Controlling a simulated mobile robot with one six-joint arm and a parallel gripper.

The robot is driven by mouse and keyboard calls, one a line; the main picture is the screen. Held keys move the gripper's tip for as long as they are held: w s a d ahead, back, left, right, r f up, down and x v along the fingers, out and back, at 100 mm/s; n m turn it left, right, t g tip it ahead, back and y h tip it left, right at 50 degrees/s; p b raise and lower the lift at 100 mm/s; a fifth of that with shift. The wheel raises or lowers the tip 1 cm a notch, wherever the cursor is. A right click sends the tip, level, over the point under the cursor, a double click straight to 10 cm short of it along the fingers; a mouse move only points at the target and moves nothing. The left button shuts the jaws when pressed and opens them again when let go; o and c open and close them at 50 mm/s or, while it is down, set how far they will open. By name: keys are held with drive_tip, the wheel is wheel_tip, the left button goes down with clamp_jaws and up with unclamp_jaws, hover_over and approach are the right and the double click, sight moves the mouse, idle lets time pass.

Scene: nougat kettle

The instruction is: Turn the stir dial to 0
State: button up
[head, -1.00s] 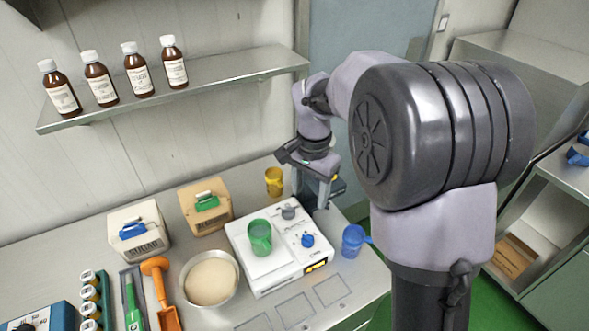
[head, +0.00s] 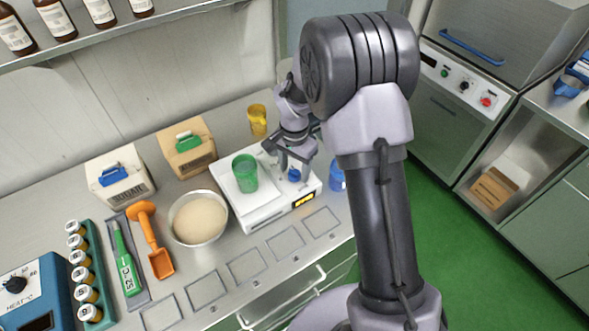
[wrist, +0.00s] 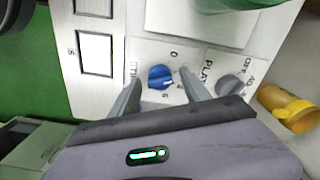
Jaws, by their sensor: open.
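The stir dial is a blue knob (wrist: 160,76) on the white control panel, with a 0 printed above it in the wrist view. In the head view the same blue dial (head: 293,175) shows at the front of the white hot plate unit (head: 262,214). My gripper (wrist: 160,73) is open, with one finger at each side of the blue dial in the wrist view. I cannot tell how far down the fingers reach or whether they touch it. In the head view my gripper (head: 288,163) is just above the panel. The dial's pointer setting is unclear.
A grey knob (wrist: 230,86) sits right of the blue dial in the wrist view. A green beaker (head: 245,172) stands on the plate. A yellow cup (head: 258,121) is behind the unit and a blue cup (head: 337,178) is to its right. A bowl (head: 198,219) stands left.

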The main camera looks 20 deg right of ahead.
clamp_jaws()
drive_tip(key=shift+n, duration=0.4)
drive_tip(key=n+p, duration=0.1)
drive_tip(key=n, duration=0.2)
drive_tip(key=shift+r+n, duration=0.1)
drive_tip(key=shift+n, duration=0.3)
drive_tip(key=shift+n+p, duration=0.4)
drive_tip(key=shift+n, duration=1.8)
unclamp_jaws()
